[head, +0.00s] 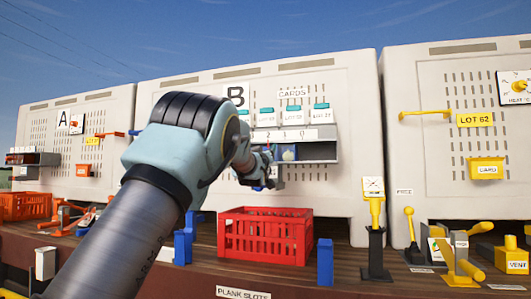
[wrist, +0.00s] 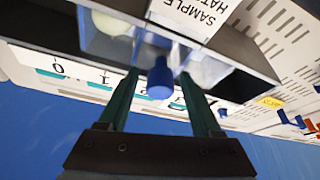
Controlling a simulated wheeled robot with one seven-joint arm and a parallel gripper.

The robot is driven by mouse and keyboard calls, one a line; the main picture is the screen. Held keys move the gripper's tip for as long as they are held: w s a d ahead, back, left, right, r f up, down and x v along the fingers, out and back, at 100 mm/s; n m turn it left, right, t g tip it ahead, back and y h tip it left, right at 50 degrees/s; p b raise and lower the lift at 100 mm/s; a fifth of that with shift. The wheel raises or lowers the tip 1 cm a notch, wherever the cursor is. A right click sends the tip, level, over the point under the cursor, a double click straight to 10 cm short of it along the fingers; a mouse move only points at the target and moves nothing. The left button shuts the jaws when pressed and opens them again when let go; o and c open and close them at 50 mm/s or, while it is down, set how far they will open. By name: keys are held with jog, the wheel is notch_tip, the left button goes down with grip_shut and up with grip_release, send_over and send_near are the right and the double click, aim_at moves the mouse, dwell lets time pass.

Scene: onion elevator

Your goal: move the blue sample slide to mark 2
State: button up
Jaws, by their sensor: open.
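The blue sample slide shows as a round blue knob (wrist: 160,80) at the sample hatch in the wrist view. My gripper (wrist: 158,88) is open, with one dark green finger on each side of the knob. I cannot tell whether either finger touches it. In the head view my gripper (head: 268,178) is at the hatch box (head: 318,152) under panel B, and I cannot make out the knob there. A number strip (head: 285,134) with 2, 1 and 0 runs above the hatch; it also shows upside down in the wrist view (wrist: 85,80).
A pale round object (wrist: 112,22) sits inside the hatch beside the knob. Teal-topped card holders (head: 293,115) hang above the strip. A red crate (head: 265,238) stands on the deck below, between blue posts (head: 325,262). Yellow levers (head: 375,215) stand to the right.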

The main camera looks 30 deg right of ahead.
jog(key=b+v, duration=0.4)
jog(key=v, duration=0.7)
jog(key=shift+b, duration=0.35)
jog(key=shift+w+f, duration=0.1)
jog(key=a+f+n+g+y, duration=0.1)
jog(key=a+f+g+y, duration=0.7)
jog(key=a+f, duration=1.75)
jog(key=s+a+f+n+g+y, duration=0.15)
jog(key=s+a+f+g, duration=0.25)
jog(key=s+a+f, duration=0.6)
jog(key=s+a+f+m+g+y, duration=0.1)
jog(key=s+a+f+g+y, duration=0.2)
jog(key=s+a+f, duration=0.55)
jog(key=s+d+r+g+p, duration=0.1)
jog(key=s+d+r+p, duration=0.1)
jog(key=s+r+p, duration=0.3)
jog(key=shift+s+p, duration=0.55)
jog(key=shift+p, duration=0.4)
